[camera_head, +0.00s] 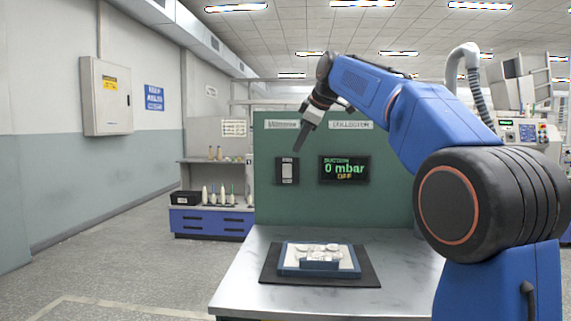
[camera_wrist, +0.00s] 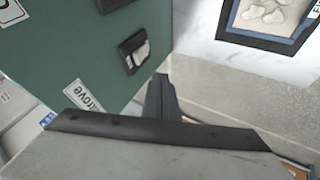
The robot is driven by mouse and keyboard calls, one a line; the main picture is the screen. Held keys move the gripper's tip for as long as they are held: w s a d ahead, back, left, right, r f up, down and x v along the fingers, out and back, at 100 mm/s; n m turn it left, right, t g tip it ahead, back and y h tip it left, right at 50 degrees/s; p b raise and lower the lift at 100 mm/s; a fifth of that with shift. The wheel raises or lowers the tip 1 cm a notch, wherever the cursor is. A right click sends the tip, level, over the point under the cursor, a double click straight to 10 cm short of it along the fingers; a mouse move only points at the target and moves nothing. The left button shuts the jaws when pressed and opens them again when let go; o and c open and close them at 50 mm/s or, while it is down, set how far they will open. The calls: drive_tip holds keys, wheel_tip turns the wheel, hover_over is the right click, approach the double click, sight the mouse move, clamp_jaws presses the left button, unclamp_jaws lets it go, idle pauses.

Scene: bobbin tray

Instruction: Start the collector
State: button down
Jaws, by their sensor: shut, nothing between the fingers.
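A green panel (camera_head: 385,215) stands at the back of the metal table. A dark switch plate with a pale rocker (camera_head: 287,170) is on its left part; it also shows in the wrist view (camera_wrist: 136,50). My gripper (camera_head: 297,149) is shut and empty, pointing down close to the switch plate in the head view. In the wrist view its fingers (camera_wrist: 162,82) are apart from the switch. Whether it touches the panel is unclear.
A blue tray (camera_head: 319,265) with pale pieces lies on a dark mat (camera_head: 370,278) on the table (camera_head: 240,290). A shelf unit (camera_head: 208,222) with bobbins and a black box stands behind at left. The floor to the left is clear.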

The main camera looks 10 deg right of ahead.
sight(285, 165)
drive_tip(key=shift+f, duration=0.1)
drive_tip(key=w+a+f, duration=0.1)
drive_tip(key=w+f, duration=0.6)
drive_tip(key=w, duration=0.2)
drive_tip(key=shift+w, duration=0.3)
drive_tip(key=shift+w, duration=0.1)
idle(0.5)
drive_tip(key=shift+w+d, duration=0.15)
drive_tip(key=shift+w, duration=0.1)
drive_tip(key=shift+r, duration=0.85)
